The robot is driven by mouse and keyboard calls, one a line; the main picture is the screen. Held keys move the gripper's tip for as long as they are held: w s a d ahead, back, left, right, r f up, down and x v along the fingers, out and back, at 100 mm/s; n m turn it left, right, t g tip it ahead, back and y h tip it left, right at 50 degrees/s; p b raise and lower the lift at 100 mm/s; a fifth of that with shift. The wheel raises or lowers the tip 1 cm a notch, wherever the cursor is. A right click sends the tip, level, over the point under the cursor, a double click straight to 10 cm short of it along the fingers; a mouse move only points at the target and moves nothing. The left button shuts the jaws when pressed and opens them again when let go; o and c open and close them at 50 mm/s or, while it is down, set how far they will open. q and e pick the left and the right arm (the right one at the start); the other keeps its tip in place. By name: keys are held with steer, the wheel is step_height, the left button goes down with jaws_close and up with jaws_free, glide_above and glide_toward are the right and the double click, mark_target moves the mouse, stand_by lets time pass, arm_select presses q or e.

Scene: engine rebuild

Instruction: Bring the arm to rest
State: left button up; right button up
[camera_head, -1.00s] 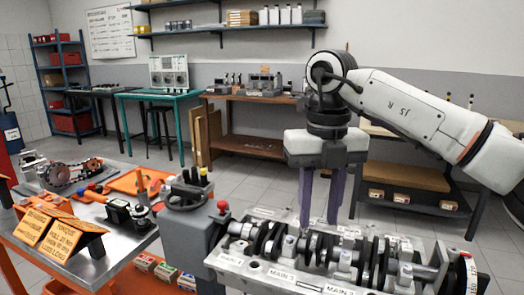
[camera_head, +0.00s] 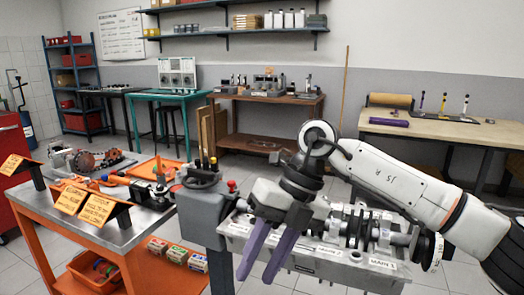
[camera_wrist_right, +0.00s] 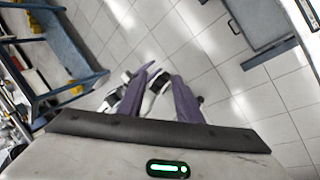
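My right arm (camera_head: 395,182) comes in from the right in the head view, with its elbow bent and its wrist hanging down. My right gripper (camera_head: 255,278) has two purple fingers standing apart, with nothing visible held between them. It is tilted, fingers pointing down and left, in front of the engine block (camera_head: 300,262) and covering part of it. The right wrist view also shows the parted fingers (camera_wrist_right: 163,75), with floor tiles beyond them. My left arm and gripper are not in view.
The engine block carries a crankshaft (camera_head: 362,228). Left of it stands an orange bench (camera_head: 118,232) with tools, signs and bins. A wooden table (camera_head: 430,125) stands behind my arm at the right. Tiled floor is clear between the benches.

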steer(key=s+a+r+m+g+y, duration=0.1)
steer(key=s+a+y, duration=0.3)
steer(key=a+y, duration=0.25)
steer(key=s+a+m+g+y, duration=0.1)
steer(key=s+a+g+y, duration=0.1)
steer(key=s+a+y, duration=0.35)
steer(key=w+d+m+t+y, duration=0.1)
steer(key=w+m+t+y, duration=0.45)
steer(key=m+t, duration=0.55)
steer(key=w+d+f+m+t+h, duration=0.5)
steer(key=d+f+m+t+h, duration=0.55)
steer(key=m, duration=0.45)
steer(key=s+d+f+m+g+h, duration=0.1)
steer(key=s+d+f+m+h, duration=0.2)
steer(key=d+f, duration=0.35)
steer(key=s+d+f+m+g+h, duration=0.1)
steer(key=s+d+f+m+h, duration=0.25)
steer(key=f, duration=0.55)
steer(key=s+d+f+m+g+h, duration=0.1)
steer(key=s+d+f+g, duration=0.1)
steer(key=s+f, duration=0.4)
steer(key=s+d+f+m+g+h, duration=0.1)
steer(key=s+d+f+m+g, duration=0.1)
steer(key=s, duration=0.6)
step_height(320, 180, down, 4)
steer(key=shift+s+d+r+g+h, duration=0.1)
steer(key=shift+s+d+g+h, duration=0.25)
steer(key=shift+d+g, duration=0.65)
